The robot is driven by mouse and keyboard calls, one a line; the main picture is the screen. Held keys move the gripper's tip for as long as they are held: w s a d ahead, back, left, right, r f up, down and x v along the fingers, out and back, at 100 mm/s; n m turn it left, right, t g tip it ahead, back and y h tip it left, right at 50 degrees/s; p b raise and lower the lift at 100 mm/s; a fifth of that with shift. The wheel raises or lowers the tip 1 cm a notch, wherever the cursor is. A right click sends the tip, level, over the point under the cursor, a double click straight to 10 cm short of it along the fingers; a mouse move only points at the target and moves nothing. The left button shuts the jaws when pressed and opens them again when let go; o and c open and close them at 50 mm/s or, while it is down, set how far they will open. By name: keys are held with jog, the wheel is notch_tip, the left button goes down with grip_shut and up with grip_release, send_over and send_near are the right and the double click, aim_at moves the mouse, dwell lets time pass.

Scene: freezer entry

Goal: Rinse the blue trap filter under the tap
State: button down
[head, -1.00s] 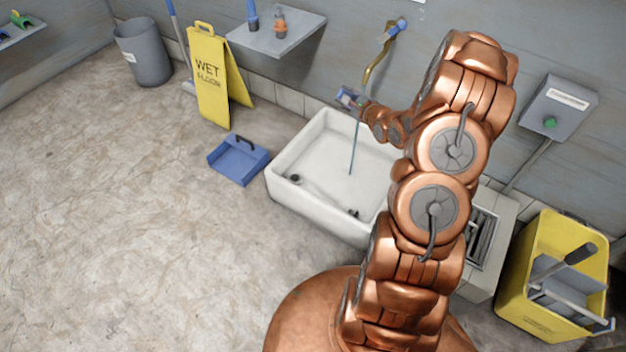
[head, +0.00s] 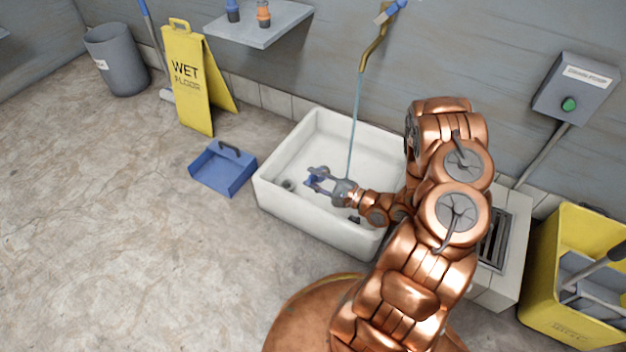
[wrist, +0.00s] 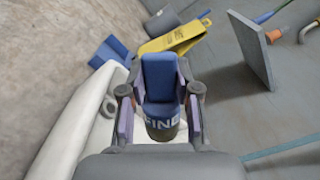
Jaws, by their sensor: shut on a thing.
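The blue trap filter (wrist: 160,75) is held between the two fingers of my gripper (wrist: 160,100) in the wrist view, with pale lettering on a dark band below it. In the head view, my gripper (head: 318,181) is low over the white basin (head: 268,200), and the filter (head: 310,181) shows small and blue there. The brass tap (head: 373,54) on the wall has a blue handle. A thin water stream (head: 354,125) falls from it and ends at the gripper's body, behind the filter. In the wrist view the stream (wrist: 290,147) lies to the right, apart from the filter.
A blue dustpan (head: 224,170) and a yellow wet-floor sign (head: 188,85) stand left of the basin. A wall shelf (head: 262,36) holds bottles above. A drain grate (head: 492,243) and a yellow mop bucket (head: 560,240) are at right. The floor at left is clear.

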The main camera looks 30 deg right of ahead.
jog(key=shift+w+d+f+b, duration=0.6)
jog(key=shift+w+d+f, duration=0.15)
jog(key=shift+d, duration=0.2)
jog(key=w+d+f+b, duration=0.2)
jog(key=w+d, duration=0.2)
jog(key=d, duration=0.3)
jog(key=w+d+f+b, duration=0.2)
jog(key=w+d, duration=0.3)
jog(key=d, duration=0.3)
jog(key=shift+w+d+f+b, duration=0.15)
jog(key=shift+d+f+b, duration=0.1)
jog(key=shift+b, duration=0.45)
jog(key=shift+r, duration=0.1)
